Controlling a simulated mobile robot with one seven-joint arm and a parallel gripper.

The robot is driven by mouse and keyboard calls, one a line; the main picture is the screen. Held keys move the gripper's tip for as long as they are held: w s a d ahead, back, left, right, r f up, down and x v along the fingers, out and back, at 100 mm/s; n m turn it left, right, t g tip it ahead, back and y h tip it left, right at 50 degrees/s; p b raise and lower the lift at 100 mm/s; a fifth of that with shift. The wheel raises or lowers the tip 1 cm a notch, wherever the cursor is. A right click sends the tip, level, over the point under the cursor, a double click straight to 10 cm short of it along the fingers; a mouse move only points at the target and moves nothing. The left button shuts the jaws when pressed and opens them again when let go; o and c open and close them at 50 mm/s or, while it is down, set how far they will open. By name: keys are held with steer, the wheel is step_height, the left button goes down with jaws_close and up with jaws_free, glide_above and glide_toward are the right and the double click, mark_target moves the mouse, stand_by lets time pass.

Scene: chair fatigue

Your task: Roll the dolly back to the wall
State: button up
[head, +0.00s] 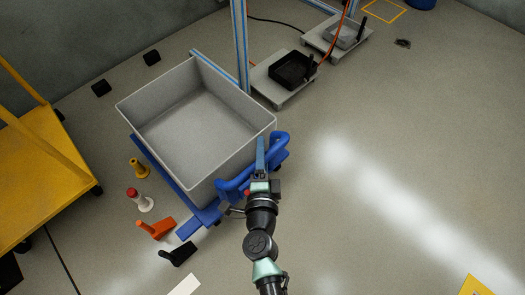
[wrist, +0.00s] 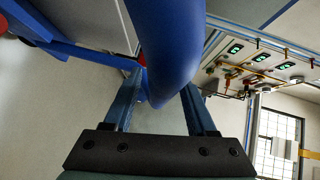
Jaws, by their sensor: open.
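The blue dolly (head: 183,232) carries a large empty grey bin (head: 190,165) and stands left of centre in the head view. Its thick blue handle (head: 233,187) runs along the bin's near right side. My gripper (head: 260,145) is at this handle. In the wrist view the blue handle bar (wrist: 172,45) lies in front of and between the two fingers of my gripper (wrist: 160,100). The fingers are apart, with a gap on each side of the bar. I cannot tell whether either finger touches it.
A yellow cart (head: 45,185) stands at the left. Several small items, including an orange one (head: 157,228) and a black one (head: 178,254), are on the floor left of the dolly. A blue post (head: 240,45) and low grey platforms (head: 285,92) stand behind. The floor at right is mostly clear.

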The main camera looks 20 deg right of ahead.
steer(key=shift+w+d, duration=0.2)
steer(key=shift+w, duration=0.25)
jaws_close()
stand_by(1.2)
